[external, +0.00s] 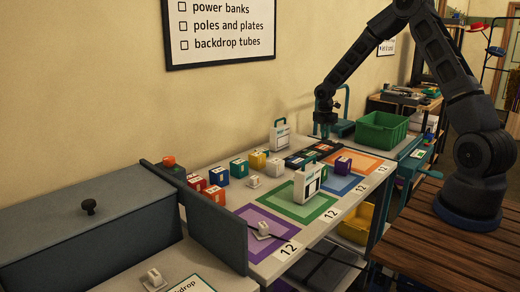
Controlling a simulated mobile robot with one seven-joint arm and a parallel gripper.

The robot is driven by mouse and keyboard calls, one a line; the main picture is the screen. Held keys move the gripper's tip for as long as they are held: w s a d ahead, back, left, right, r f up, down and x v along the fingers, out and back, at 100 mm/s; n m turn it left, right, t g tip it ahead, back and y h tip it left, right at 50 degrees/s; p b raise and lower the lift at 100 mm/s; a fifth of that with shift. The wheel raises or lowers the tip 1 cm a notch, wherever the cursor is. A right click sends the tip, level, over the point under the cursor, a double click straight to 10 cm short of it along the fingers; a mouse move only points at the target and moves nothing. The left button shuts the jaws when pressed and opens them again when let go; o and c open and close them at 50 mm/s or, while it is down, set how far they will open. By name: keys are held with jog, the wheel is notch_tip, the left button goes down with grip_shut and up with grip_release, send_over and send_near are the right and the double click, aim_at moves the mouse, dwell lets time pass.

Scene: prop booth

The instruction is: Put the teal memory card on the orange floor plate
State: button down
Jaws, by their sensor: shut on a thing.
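I cannot pick out the teal memory card for sure in this view. The orange floor plate (380,167) is a flat orange-bordered rectangle on the table, right of the tray and close to my gripper. A purple block (343,165) with a white top stands at its near-left side, by the blue plate.
Blue (343,186), green (322,209) and purple (246,214) plates run toward the camera. A white handled case (306,182) stands on the green plate, another (279,137) behind. Several coloured blocks stand at left. A green crate (381,131) stands beyond the orange plate.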

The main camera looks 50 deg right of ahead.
jog(key=shift+f, duration=1.9)
jog(key=shift+f, duration=0.15)
jog(key=c, duration=1.4)
grip_release()
jog(key=shift+c, duration=0.2)
